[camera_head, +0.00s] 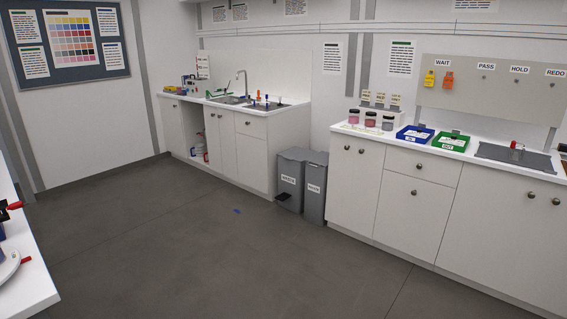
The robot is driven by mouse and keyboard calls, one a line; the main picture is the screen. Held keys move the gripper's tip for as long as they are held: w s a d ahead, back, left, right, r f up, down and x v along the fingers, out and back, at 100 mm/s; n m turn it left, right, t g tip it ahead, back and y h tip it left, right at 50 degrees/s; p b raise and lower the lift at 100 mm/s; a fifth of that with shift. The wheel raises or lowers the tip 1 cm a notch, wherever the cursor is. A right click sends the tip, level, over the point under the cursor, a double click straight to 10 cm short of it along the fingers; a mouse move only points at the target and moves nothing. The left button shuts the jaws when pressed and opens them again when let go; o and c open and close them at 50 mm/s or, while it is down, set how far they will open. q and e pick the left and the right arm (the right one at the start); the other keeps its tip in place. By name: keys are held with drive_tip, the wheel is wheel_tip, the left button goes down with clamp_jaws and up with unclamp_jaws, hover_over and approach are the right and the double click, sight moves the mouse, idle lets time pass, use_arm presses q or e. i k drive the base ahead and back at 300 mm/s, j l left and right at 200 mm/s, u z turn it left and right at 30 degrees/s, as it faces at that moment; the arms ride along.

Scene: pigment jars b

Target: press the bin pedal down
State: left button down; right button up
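Two grey bins stand side by side on the floor between the sink cabinets and the right counter. The left bin (290,170) is wider and has a white label on its front. A dark pedal (283,197) sticks out low at its front, near the floor. The right bin (315,190) is narrower, also labelled, and I see no clear pedal on it. Both lids look closed. Neither of my grippers is in view.
Open grey floor (170,230) lies in front of the bins, with a small blue item (237,210) on it. A sink counter (260,115) is left of the bins. A counter (480,168) with jars and trays is right. A white table (30,285) edges in at left.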

sight(282, 197)
drive_tip(key=i, duration=2.75)
drive_tip(key=i+j, duration=0.1)
drive_tip(key=i, duration=2.65)
drive_tip(key=l+z, duration=0.05)
drive_tip(key=l, duration=0.05)
